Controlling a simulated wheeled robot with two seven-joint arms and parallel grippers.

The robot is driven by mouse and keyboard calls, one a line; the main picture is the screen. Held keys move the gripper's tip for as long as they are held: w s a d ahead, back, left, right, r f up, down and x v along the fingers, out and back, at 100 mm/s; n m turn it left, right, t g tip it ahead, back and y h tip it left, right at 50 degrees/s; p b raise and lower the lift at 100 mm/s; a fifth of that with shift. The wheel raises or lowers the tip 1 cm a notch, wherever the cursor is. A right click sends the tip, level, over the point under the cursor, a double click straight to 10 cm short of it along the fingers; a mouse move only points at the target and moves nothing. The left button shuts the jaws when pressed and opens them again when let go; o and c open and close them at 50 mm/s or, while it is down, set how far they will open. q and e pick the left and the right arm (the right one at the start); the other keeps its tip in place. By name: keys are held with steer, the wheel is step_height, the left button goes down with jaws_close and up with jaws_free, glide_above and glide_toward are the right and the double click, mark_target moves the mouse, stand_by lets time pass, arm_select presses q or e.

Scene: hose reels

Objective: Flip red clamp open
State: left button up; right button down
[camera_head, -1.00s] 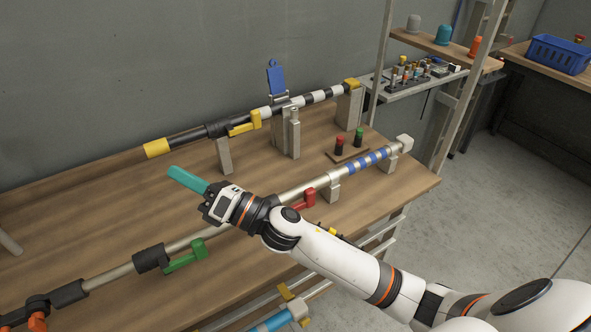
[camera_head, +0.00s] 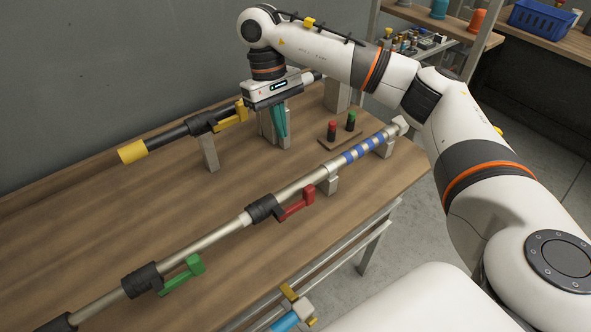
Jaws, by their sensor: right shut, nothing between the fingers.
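The red clamp (camera_head: 297,205) is a small lever on a black collar (camera_head: 263,208) around the front silver pole (camera_head: 215,236). It sticks out to the right of the collar, along the pole's near side, with a raised end block. My right gripper (camera_head: 279,134) has teal fingers pointing down, shut and empty. It is well behind and above the red clamp, in front of the grey posts of the rear pole, and touches neither clamp nor front pole.
A green clamp (camera_head: 183,274) sits lower left on the same pole, and a yellow clamp (camera_head: 231,117) on the rear black pole (camera_head: 167,137). The table's middle is clear.

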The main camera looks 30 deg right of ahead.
steer(key=shift+s+f, duration=0.1)
steer(key=shift+f, duration=0.05)
steer(key=p, duration=0.5)
glide_toward(296, 203)
steer(key=d+f, duration=0.1)
steer(key=w+d+f, duration=0.1)
steer(key=f, duration=0.1)
steer(key=d+f, duration=0.1)
steer(key=f, duration=0.1)
steer(key=shift+w, duration=0.35)
steer(key=shift+s+f, duration=0.1)
steer(key=shift+s, duration=0.5)
steer(key=shift+s+m, duration=0.2)
steer(key=shift+m, duration=0.1)
